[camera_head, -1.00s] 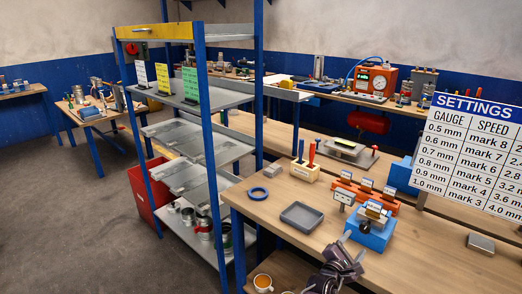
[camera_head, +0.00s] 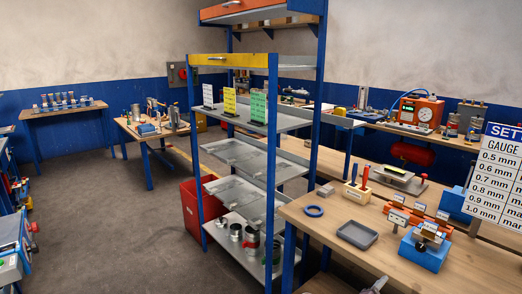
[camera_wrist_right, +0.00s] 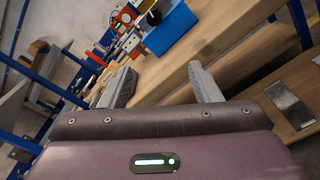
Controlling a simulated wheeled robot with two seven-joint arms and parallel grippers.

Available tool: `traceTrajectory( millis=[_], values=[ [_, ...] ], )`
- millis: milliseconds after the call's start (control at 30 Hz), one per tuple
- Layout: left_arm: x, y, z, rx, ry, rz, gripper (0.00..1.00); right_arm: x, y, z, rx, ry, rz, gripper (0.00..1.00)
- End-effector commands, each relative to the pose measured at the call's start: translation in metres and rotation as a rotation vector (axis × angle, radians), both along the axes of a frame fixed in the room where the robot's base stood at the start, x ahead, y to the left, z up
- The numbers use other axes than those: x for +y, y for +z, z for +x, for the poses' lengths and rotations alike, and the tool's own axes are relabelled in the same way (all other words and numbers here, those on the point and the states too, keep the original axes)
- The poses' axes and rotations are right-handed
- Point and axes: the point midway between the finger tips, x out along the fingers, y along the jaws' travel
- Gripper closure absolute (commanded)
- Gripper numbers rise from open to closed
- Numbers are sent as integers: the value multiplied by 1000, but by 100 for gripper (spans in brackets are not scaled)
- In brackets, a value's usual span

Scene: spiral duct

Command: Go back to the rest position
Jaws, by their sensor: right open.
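My right gripper (camera_wrist_right: 163,84) is open and empty in the right wrist view, its two grey fingers spread apart. In the head view only a small grey tip of it (camera_head: 377,285) shows at the bottom edge, in front of the wooden workbench (camera_head: 385,272). My left gripper is not in view. The blue device (camera_head: 425,252) on the bench stands beyond the right gripper and also shows in the right wrist view (camera_wrist_right: 170,32).
A blue-post shelf rack (camera_head: 273,150) stands left of the bench. A red bin (camera_head: 197,210) is beside it. The grey tray (camera_head: 357,234) and blue ring (camera_head: 314,211) lie on the bench. Open floor (camera_head: 110,230) is at the left, with blue equipment (camera_head: 15,245) at the left edge.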

Motion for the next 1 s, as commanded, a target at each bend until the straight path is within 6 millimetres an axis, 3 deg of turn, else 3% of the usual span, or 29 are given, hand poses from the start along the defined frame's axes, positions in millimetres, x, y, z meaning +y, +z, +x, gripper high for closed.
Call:
traceTrajectory(
  millis=[333, 567, 667, 767, 900, 1000],
  values=[
    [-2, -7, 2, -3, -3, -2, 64, 6, -76, -22, 1, 46, 184, 43],
    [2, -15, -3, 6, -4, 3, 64, 16, -164, -61, 10, 61, 418, 43],
    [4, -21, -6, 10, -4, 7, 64, 24, -220, -93, 20, 44, 574, 43],
    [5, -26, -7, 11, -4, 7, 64, 35, -281, -139, 31, -2, 762, 43],
    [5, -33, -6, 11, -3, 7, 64, 53, -356, -214, 41, -122, 1023, 43],
    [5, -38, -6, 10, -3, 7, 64, 68, -402, -274, 47, -242, 1195, 43]
  ],
)
